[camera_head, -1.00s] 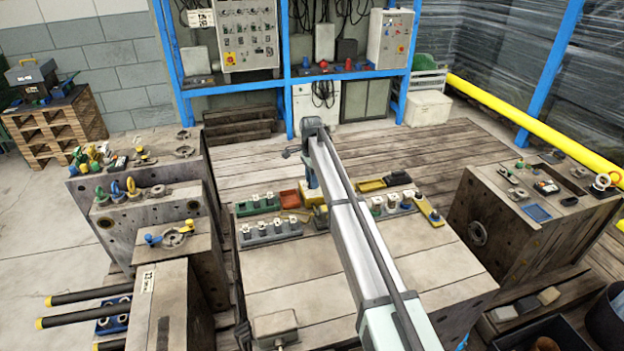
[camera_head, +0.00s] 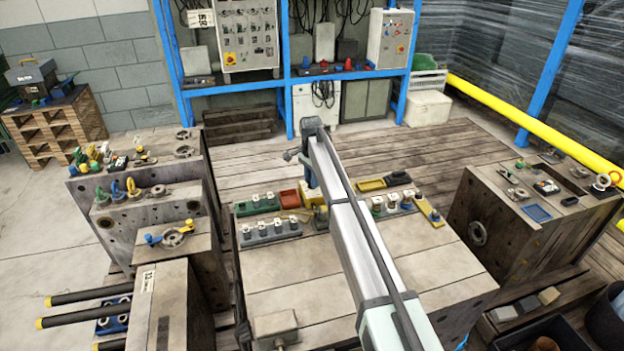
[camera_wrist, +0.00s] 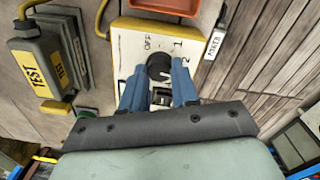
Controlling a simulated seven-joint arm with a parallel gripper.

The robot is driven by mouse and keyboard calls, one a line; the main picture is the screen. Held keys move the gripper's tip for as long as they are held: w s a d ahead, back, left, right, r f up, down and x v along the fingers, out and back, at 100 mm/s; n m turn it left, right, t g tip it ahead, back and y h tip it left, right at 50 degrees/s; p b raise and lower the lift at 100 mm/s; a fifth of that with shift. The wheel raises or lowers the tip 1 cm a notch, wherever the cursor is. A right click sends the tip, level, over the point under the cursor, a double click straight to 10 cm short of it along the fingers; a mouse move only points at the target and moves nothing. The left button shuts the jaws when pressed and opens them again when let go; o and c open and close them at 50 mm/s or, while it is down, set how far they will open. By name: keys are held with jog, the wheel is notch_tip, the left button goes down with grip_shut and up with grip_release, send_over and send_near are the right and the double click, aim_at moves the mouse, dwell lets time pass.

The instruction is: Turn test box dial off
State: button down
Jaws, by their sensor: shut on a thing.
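The test box has a pale front face (camera_wrist: 126,45) with a yellow edge in the wrist view. Its black round dial (camera_wrist: 158,66) has OFF printed at the upper left and 1 and 2 at the right. My gripper (camera_wrist: 158,88) has its two blue fingers shut on the dial from either side. The fingers partly cover the dial, and I cannot tell which mark it points to. A small dark window (camera_wrist: 162,97) shows between the fingers. In the head view my arm reaches to the table's far side, and the yellow box (camera_head: 311,191) is partly hidden behind it.
A grey unit with a yellow TEST label (camera_wrist: 33,74) lies left of the test box. An orange-red tray (camera_wrist: 165,5) is beyond it. Connector blocks (camera_head: 268,231) stand left on the table (camera_head: 290,280). Yellow trays (camera_head: 370,184) lie right. The table's near part is mostly clear.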

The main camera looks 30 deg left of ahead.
jog(key=n, duration=2.1)
jog(key=shift+s, duration=0.1)
jog(key=shift+n, duration=0.3)
jog(key=c, duration=0.8)
grip_release()
jog(key=shift+c, duration=0.2)
jog(key=shift+r, duration=0.1)
notch_tip(320, 180, up, 14)
jog(key=shift+s, duration=0.15)
